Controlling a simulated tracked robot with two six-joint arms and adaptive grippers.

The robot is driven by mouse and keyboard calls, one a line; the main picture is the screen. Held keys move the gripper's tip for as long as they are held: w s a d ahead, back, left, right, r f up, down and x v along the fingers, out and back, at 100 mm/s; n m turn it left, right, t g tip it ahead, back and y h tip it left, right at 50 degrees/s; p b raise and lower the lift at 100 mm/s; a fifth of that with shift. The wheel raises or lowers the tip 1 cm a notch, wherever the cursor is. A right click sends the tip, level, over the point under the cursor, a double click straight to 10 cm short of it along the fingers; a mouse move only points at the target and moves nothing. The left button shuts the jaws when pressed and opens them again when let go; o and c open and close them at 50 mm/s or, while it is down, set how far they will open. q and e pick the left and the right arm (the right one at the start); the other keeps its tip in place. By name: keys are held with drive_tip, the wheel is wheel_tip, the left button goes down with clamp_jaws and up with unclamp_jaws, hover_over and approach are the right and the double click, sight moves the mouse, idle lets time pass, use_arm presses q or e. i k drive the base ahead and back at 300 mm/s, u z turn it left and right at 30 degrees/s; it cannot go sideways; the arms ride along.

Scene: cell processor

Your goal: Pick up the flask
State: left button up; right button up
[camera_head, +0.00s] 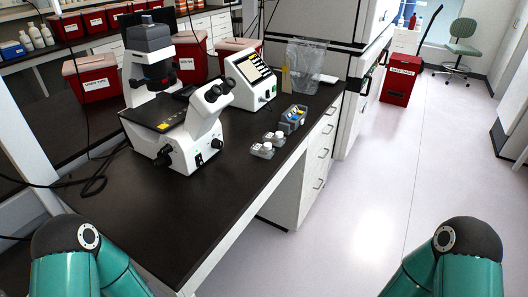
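Two small flasks with white caps stand close together near the right edge of the black bench. The nearer flask (262,151) is just to the right of the microscope, and the other flask (274,139) is slightly behind it. Both are small in the picture, so their contents are hard to make out. Only teal and dark links of my arms show at the bottom left and bottom right. Neither gripper is in view.
A white microscope (203,130) stands left of the flasks, with a control box (250,82) behind. A blue-grey container (293,118) and a clear bag (305,66) lie beyond them. The front of the black bench (160,215) is mostly clear, and the floor at right is open.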

sight(266, 151)
drive_tip(key=z, duration=0.55)
drive_tip(key=k, duration=1.3)
drive_tip(key=z, duration=0.75)
drive_tip(key=i, duration=2.35)
drive_tip(key=u, duration=1.1)
drive_tip(key=i, duration=0.65)
drive_tip(key=u, duration=0.4)
drive_tip(key=k, duration=0.9)
drive_tip(key=u, duration=0.2)
drive_tip(key=i, duration=0.7)
drive_tip(key=u, duration=0.05)
